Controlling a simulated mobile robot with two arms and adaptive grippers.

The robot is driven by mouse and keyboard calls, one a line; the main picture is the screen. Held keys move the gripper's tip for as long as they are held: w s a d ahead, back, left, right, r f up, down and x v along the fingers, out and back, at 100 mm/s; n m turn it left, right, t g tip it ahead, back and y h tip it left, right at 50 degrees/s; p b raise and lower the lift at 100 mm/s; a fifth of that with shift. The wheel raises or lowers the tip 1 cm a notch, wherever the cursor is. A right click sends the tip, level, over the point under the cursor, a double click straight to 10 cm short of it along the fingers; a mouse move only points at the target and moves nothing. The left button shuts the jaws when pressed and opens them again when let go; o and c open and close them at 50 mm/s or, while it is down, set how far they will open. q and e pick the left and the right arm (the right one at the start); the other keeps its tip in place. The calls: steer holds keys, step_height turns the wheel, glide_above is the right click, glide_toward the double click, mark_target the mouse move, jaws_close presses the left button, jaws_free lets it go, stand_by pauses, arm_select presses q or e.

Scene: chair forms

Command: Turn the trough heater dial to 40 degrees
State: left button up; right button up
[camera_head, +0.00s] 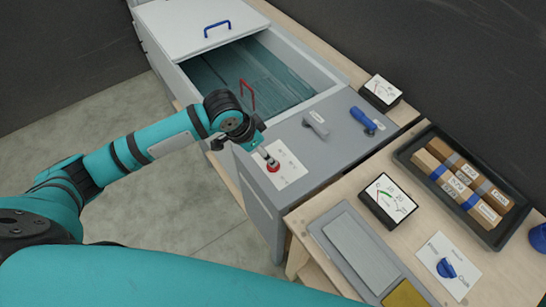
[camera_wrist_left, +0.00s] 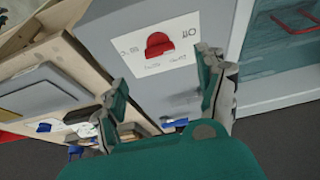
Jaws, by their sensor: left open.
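The red dial (camera_head: 273,166) sits on a white marked plate (camera_head: 287,172) on the grey top beside the trough (camera_head: 235,75). In the left wrist view the red dial (camera_wrist_left: 159,44) is a half-round knob with its flat edge toward the bottom of the picture. Marks surround it on the plate (camera_wrist_left: 190,28); they are too small to read surely. My left gripper (camera_head: 264,153) is right by the dial in the head view. In the wrist view its fingers (camera_wrist_left: 160,75) are spread apart with nothing between them, and the dial appears beyond them. My right gripper is out of view.
A grey lever (camera_head: 316,124) and a blue handle (camera_head: 362,118) stand on the grey top. A gauge (camera_head: 381,90) is behind; another gauge (camera_head: 388,201) is on the wooden bench. A blue dial (camera_head: 446,268) and a black tray (camera_head: 408,160) with labelled blocks are at right.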

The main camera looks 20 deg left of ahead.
arm_select(q)
steer(key=p+x, duration=0.1)
steer(key=x, duration=0.7)
steer(key=shift+w+f, duration=0.1)
steer(key=shift+f, duration=0.2)
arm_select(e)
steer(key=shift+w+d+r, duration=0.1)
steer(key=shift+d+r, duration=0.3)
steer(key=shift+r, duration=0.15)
arm_select(q)
steer(key=c, duration=1.2)
steer(key=shift+o, duration=0.2)
